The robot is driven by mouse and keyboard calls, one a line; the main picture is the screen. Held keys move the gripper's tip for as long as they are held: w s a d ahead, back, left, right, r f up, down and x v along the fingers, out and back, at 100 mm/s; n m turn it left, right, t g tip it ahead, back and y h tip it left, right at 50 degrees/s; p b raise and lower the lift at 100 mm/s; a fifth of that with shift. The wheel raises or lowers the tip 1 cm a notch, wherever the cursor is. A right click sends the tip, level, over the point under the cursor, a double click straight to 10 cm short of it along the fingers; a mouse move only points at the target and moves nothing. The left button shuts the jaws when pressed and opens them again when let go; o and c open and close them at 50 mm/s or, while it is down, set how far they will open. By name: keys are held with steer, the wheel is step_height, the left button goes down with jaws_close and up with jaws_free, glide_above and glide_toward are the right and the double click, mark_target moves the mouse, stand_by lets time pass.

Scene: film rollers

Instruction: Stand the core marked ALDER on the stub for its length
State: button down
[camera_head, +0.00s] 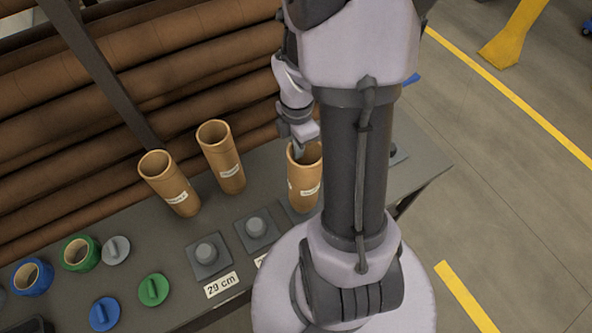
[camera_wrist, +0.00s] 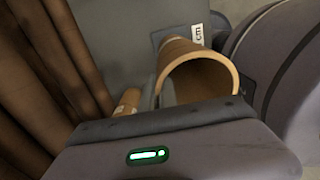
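Three tan cores with white labels show in the head view: the left core (camera_head: 168,184), the middle core (camera_head: 221,157) and the right core (camera_head: 304,182). Their names are too small to read. My gripper (camera_head: 299,150) is at the rim of the right core; in the wrist view my gripper's fingers (camera_wrist: 159,95) straddle the wall of this core (camera_wrist: 200,48), closed on it. The right core is over a grey base plate (camera_head: 287,211), partly hidden; I cannot tell whether it rests there. Two bare stubs, the left stub (camera_head: 207,252) and the middle stub (camera_head: 257,229), stand to its left.
The left stub's label (camera_head: 221,285) reads 29 cm; another label (camera_head: 262,260) is mostly hidden. Blue (camera_head: 31,277) and green (camera_head: 80,253) rings and several caps (camera_head: 153,290) lie on the bench at left. Long brown rolls (camera_head: 120,80) lie behind. My arm hides the bench's right part.

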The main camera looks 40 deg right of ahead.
step_height(320, 180, down, 5)
steer(key=shift+f+b, duration=0.1)
steer(key=shift+b, duration=0.5)
steer(key=shift+f, duration=0.15)
steer(key=c, duration=1.6)
jaws_free()
steer(key=shift+c, duration=0.2)
